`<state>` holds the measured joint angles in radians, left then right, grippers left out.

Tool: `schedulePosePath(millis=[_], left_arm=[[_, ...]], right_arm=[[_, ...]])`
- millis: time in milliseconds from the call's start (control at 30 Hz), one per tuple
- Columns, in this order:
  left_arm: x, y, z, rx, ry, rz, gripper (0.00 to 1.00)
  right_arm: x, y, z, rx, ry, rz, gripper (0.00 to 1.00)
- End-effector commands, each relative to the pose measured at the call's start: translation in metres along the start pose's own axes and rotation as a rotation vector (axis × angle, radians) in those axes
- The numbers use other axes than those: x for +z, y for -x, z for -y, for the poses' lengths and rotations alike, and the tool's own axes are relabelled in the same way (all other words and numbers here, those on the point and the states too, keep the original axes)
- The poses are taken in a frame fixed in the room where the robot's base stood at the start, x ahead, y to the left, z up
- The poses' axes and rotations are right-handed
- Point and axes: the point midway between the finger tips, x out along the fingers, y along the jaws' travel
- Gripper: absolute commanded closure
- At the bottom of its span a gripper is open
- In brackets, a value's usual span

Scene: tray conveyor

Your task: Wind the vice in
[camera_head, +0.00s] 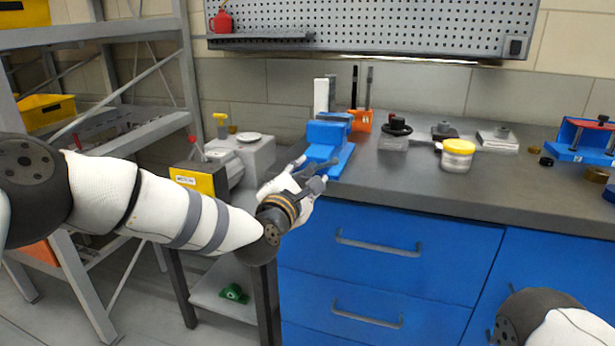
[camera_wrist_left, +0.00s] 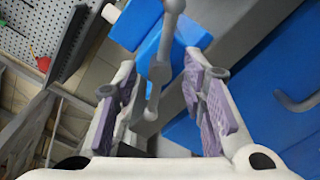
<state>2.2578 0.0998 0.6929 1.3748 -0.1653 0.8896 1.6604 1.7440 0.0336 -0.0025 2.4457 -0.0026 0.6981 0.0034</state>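The blue vice (camera_head: 328,140) stands at the left front corner of the dark worktop. Its grey handle (camera_head: 325,161) sticks out at the front. My left gripper (camera_head: 307,173) is just in front of the vice, at the handle. In the left wrist view my gripper (camera_wrist_left: 160,84) is open, with purple pads apart. The grey handle bar (camera_wrist_left: 157,75) runs between the two fingers in that picture, with clear space on both sides. The blue vice body (camera_wrist_left: 150,35) lies behind it. My right gripper is out of view; only part of my right arm shows at bottom right.
A grey machine with a yellow front (camera_head: 198,178) stands left of the worktop (camera_head: 400,173). An orange holder (camera_head: 361,120) is behind the vice. A yellow-lidded jar (camera_head: 457,156) and a blue fixture (camera_head: 580,141) stand further right. Blue drawers with handles (camera_head: 378,247) are below.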

Motion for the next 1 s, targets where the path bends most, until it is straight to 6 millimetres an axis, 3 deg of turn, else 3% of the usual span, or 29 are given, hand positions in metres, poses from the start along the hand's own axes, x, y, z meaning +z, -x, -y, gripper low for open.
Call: schedulePosePath(millis=[333, 500, 1000], left_arm=[[0.0006, -0.0071, -0.0006, 0.0, -0.001, 0.0, 0.62], [0.0004, -0.0069, -0.0006, 0.0, -0.001, 0.0, 1.0], [0.0004, -0.0069, -0.0006, 0.0, -0.07, 0.0, 1.0]], right_arm=[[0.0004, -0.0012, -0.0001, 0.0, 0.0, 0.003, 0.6], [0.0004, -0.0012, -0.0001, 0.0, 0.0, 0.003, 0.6], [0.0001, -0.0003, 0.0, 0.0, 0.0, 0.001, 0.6]])
